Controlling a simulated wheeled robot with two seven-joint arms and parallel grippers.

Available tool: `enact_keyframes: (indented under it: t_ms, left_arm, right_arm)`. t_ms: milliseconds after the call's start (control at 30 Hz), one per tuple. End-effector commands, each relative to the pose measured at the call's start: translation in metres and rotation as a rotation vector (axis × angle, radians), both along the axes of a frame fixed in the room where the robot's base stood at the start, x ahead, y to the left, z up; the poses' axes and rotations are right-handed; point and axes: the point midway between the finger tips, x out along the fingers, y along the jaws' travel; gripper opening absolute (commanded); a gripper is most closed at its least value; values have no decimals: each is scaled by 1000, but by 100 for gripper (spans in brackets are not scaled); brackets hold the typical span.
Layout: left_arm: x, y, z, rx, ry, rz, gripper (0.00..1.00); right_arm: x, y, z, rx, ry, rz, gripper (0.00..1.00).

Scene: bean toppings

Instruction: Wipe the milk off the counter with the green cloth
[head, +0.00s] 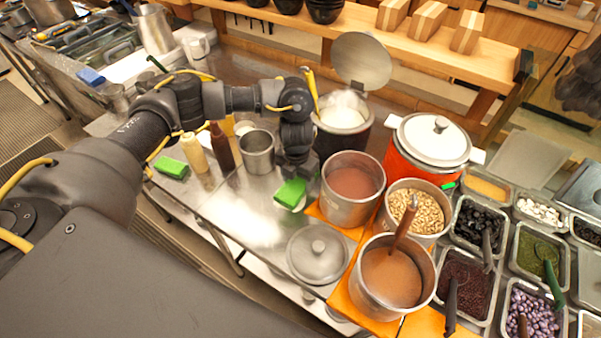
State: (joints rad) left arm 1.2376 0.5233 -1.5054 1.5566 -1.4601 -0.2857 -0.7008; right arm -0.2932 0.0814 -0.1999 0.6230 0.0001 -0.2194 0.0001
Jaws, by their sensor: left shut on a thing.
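My left arm reaches in from the left over the metal counter (215,205). My left gripper (294,174) points down and is shut on a green cloth (291,194), which is low over or on the counter; whether it touches the surface is hard to tell. A pale, whitish patch (238,222) shows on the counter left of the cloth; I cannot tell spilled milk from glare there. A second green piece (172,166) lies on the counter further left. My right gripper is not in view.
A metal cup (257,153), a brown bottle (222,147) and a cream bottle (194,153) stand left of the gripper. A pot of brown liquid (352,188) stands close on the right. A metal lid (317,255) lies in front. The counter between cup and lid is clear.

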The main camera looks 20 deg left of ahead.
Motion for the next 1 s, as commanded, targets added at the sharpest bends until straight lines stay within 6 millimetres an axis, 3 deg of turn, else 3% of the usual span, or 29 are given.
enact_keyframes:
  t_ms: [267,700,1000]
  left_arm:
    - [0,0,-13,0,0,-1,45]
    - [-1,0,-56,0,1,-1,45]
    - [0,0,-60,0,0,-1,45]
  right_arm:
    - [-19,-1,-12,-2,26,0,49]
    - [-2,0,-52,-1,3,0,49]
    - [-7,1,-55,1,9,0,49]
